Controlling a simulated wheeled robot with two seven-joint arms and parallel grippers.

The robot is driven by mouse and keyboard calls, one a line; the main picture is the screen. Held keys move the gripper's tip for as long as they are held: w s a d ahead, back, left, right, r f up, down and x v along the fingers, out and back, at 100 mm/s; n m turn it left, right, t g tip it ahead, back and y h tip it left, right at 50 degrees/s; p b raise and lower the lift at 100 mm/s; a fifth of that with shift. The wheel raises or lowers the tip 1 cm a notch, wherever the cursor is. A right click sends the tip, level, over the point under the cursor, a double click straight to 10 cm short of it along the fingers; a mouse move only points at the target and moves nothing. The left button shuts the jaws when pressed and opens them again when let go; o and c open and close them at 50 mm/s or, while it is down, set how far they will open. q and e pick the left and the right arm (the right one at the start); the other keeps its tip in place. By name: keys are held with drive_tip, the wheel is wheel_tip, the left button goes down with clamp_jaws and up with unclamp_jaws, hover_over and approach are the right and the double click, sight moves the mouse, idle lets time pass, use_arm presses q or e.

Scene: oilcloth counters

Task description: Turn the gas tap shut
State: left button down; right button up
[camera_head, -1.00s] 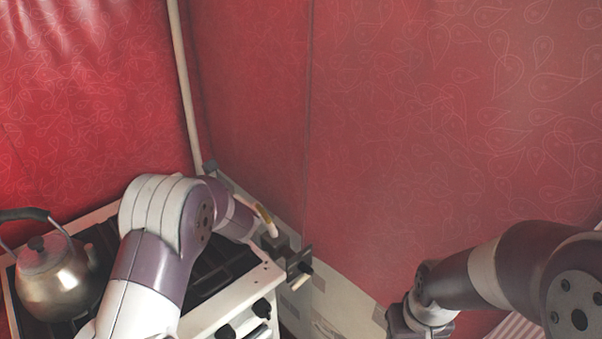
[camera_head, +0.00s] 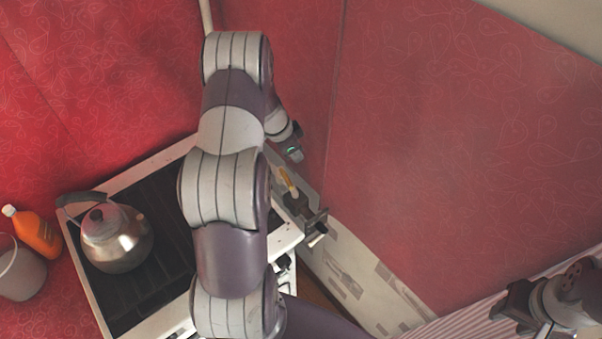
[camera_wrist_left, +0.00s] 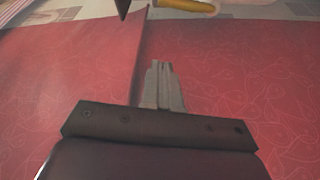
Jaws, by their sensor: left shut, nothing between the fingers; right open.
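A small yellow piece (camera_head: 288,183), seemingly the gas tap's lever, is at the stove's back right corner. Beside it is a dark fitting (camera_head: 300,207) with a pale stub. The yellow piece also shows at the top of the left wrist view (camera_wrist_left: 190,5), cut off by the edge; its exact angle is unclear. My left gripper (camera_head: 296,155) is above the yellow piece, apart from it. In the left wrist view its fingers (camera_wrist_left: 163,85) are shut and empty, against the red wall. My right gripper (camera_head: 515,305) is open at the lower right, far from the tap.
A metal kettle (camera_head: 116,240) stands on the stove (camera_head: 165,300), left of my left arm. An orange bottle (camera_head: 38,234) and a grey pot (camera_head: 20,272) are at the far left. Red oilcloth walls (camera_head: 440,130) meet behind the tap. A pale pipe (camera_head: 206,15) comes down behind my arm.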

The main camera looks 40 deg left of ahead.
sight(286, 178)
use_arm(q)
wheel_tip(286, 178, down, 10)
drive_tip(key=p, duration=0.5)
drive_tip(key=shift+r, duration=0.25)
drive_tip(key=shift+s+a+f, duration=0.15)
drive_tip(key=shift+s+f, duration=0.05)
drive_tip(key=shift+s, duration=0.05)
drive_tip(key=shift+w, duration=0.1)
